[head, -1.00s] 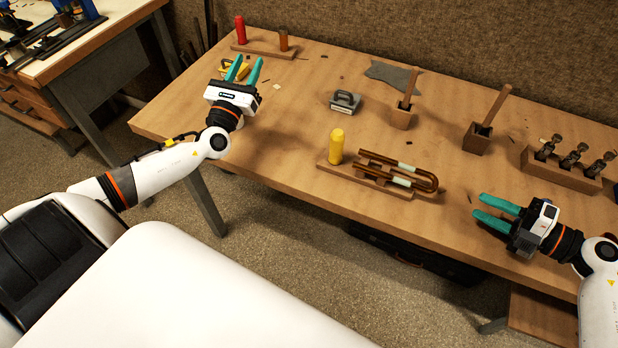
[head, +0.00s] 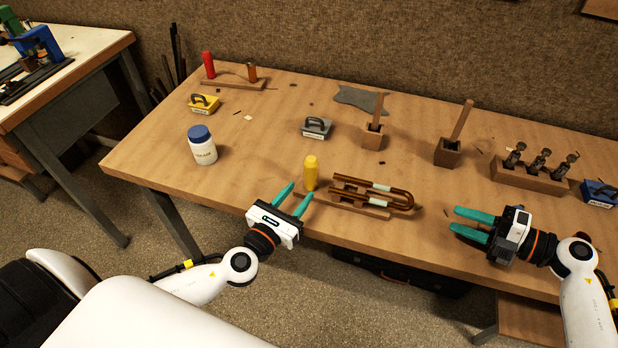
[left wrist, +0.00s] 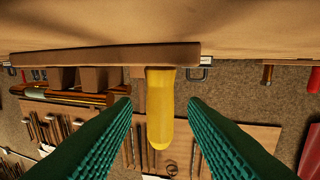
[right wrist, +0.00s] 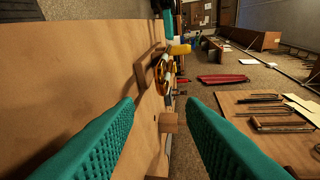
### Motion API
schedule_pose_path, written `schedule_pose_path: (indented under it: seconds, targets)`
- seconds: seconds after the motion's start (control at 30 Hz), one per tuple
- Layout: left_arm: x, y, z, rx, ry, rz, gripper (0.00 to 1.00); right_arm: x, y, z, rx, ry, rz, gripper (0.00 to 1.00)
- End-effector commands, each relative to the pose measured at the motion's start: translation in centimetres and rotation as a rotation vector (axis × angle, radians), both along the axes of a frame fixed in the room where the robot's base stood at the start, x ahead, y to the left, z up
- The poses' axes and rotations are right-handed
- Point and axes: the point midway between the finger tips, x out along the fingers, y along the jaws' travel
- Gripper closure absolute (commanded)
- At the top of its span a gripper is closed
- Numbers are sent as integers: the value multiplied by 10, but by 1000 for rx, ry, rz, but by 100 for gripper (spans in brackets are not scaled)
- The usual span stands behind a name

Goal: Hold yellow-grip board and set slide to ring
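The yellow grip (head: 311,173) stands upright at the left end of a small wooden board (head: 362,209) near the table's front edge. A U-shaped brass slide (head: 404,200) lies on the board's supports, its bend to the right; its tubes carry pale bands (head: 381,187). My left gripper (head: 294,194) is open just left and front of the grip. In the left wrist view the yellow grip (left wrist: 160,105) appears between the spread fingers, not clasped. My right gripper (head: 455,219) is open and empty, right of the slide's bend, fingers pointing at it. The right wrist view shows the slide (right wrist: 162,76) ahead.
A white jar with blue lid (head: 202,146) and a yellow block (head: 203,103) stand at left. A grey-handled block (head: 317,127), two wooden holders (head: 447,152) and a valve rack (head: 528,178) stand behind. The table between jar and grip is clear.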

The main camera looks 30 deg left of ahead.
Motion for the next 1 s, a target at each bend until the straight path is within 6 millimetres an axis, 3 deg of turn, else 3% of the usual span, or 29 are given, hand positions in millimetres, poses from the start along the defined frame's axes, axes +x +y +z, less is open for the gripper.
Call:
schedule_pose_path:
  seconds: [0.2,0.4,0.6,0.87,1.0]
  targets:
    - [45,-4,1,0,-3,1,61,0,0,0,0,0,0,64]
    - [72,-7,0,0,-1,1,61,0,0,0,0,0,0,64]
    - [83,-8,0,-1,0,0,61,0,0,0,0,0,0,64]
    - [84,-8,0,0,0,0,61,0,0,0,0,0,0,64]
    - [84,-8,0,0,0,0,82,0,0,0,0,0,0,64]
